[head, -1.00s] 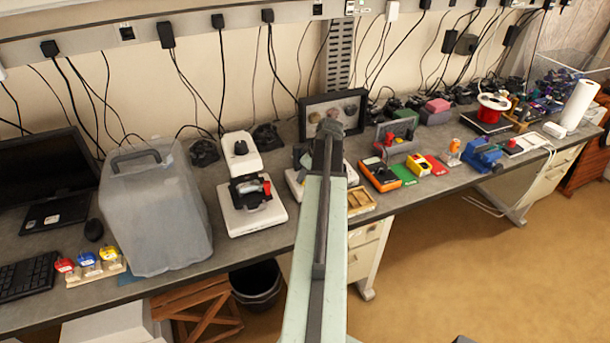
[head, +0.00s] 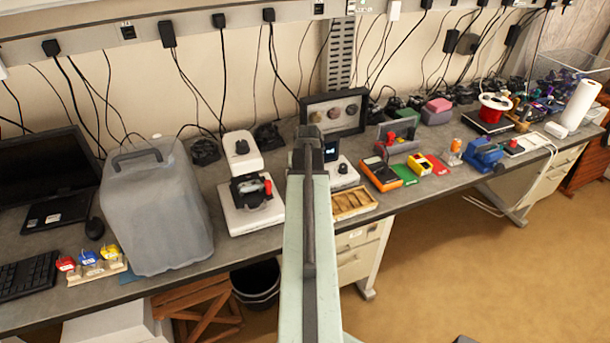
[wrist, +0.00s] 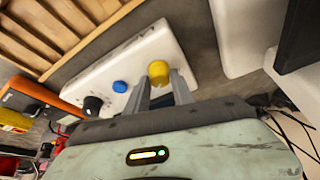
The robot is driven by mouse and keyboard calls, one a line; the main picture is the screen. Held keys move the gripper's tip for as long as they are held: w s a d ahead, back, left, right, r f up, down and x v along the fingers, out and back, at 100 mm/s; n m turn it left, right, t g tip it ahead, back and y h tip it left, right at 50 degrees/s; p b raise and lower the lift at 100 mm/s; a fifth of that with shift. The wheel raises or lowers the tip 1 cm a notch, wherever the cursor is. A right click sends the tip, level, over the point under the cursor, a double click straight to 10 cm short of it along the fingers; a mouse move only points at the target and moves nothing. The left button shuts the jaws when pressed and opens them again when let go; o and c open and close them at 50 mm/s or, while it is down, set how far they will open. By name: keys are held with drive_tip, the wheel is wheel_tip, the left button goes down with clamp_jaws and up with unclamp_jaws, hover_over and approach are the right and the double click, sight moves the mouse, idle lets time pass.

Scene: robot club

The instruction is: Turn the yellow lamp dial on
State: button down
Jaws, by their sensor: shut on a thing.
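The yellow lamp dial (wrist: 158,70) sits on a white device (wrist: 185,45) in the wrist view. My gripper (wrist: 160,82) has its two grey fingers on either side of the dial, shut on it. The dial's lower part is hidden between the fingers. A blue knob (wrist: 120,87) and a black knob (wrist: 93,104) are on the same device, to the left. In the head view the white device (head: 345,176) stands on the bench with a small dark screen, partly hidden behind my arm. The dial and my fingertips are hidden there.
A wooden tray (head: 352,203) lies in front of the device, and an orange meter (head: 381,173) stands to its right. A white microscope-like instrument (head: 248,205) stands to the left. A framed display (head: 335,112) is behind.

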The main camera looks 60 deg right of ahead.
drive_tip(key=shift+m, duration=0.6)
drive_tip(key=c, duration=1.1)
unclamp_jaws()
drive_tip(key=shift+w, duration=0.1)
drive_tip(key=p+v, duration=0.7)
drive_tip(key=shift+a+r, duration=0.3)
drive_tip(key=shift+r, duration=0.05)
